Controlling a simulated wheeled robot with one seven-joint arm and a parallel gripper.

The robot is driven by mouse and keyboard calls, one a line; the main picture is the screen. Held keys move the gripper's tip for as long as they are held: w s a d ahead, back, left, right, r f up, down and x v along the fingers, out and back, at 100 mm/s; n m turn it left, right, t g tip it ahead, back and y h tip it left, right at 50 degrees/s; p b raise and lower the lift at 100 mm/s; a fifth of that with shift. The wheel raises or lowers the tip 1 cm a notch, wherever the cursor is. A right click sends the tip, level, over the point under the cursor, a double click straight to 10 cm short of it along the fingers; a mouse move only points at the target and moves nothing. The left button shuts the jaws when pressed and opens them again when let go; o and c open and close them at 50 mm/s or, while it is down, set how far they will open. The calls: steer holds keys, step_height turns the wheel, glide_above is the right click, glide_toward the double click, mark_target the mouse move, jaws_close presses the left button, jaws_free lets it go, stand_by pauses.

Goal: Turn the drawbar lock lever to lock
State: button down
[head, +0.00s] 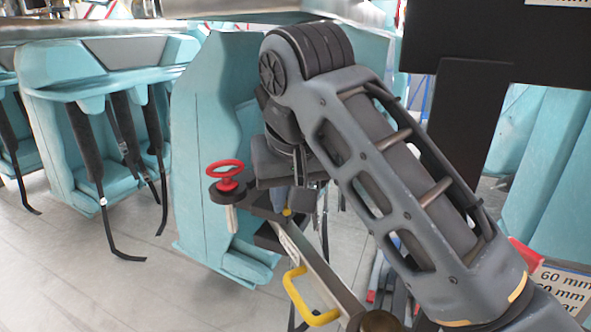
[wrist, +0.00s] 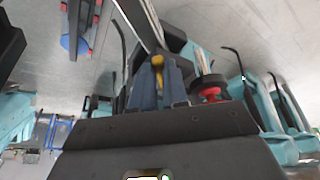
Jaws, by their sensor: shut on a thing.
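My gripper (head: 286,205) reaches down over the drawbar (head: 318,268) in the head view. Its blue-grey fingers (wrist: 159,80) show in the wrist view, shut on a small yellow piece that looks like the end of the lock lever (wrist: 157,61).
A red handwheel (head: 224,174) stands close left of my gripper; it shows at right in the wrist view (wrist: 209,92). A yellow grab handle (head: 300,298) sits along the drawbar. Turquoise coaster seats (head: 105,80) stand at the left. Grey floor (head: 120,285) is clear at lower left.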

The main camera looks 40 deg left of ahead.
steer(key=shift+s+a+m+t+h+p, duration=0.25)
steer(key=shift+s+a+m+h+p, duration=0.3)
steer(key=shift+m+p, duration=0.75)
steer(key=shift+s+a+m+t+h+p, duration=0.2)
steer(key=shift+a+m+h+p, duration=0.3)
steer(key=shift+m+p, duration=0.8)
steer(key=shift+s+a+m+t+h+p, duration=0.35)
steer(key=shift+a+m+p, duration=0.35)
steer(key=shift+m+p, duration=0.6)
steer(key=shift+m, duration=0.3)
steer(key=c, duration=1.1)
jaws_free()
steer(key=shift+c, duration=0.2)
steer(key=shift+s, duration=0.1)
